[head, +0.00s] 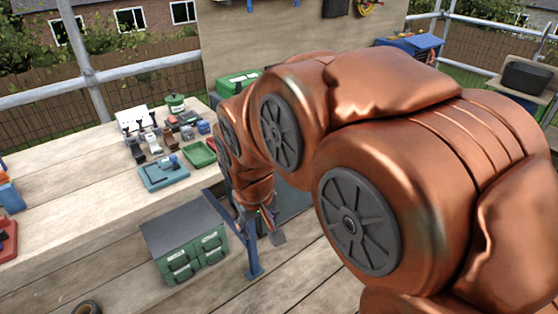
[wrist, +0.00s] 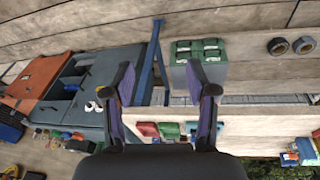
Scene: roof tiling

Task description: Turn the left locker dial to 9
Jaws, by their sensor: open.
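A grey-topped cabinet (head: 183,226) with green fronts stands low beside the workbench in the head view.
A blue post (head: 248,240) stands between the cabinet and my gripper. The wooden workbench (head: 75,190) holds several tools, a blue tray (head: 163,177) and a green tray (head: 199,154). Two dark rolls (wrist: 291,46) lie right of the cabinet in the wrist view.

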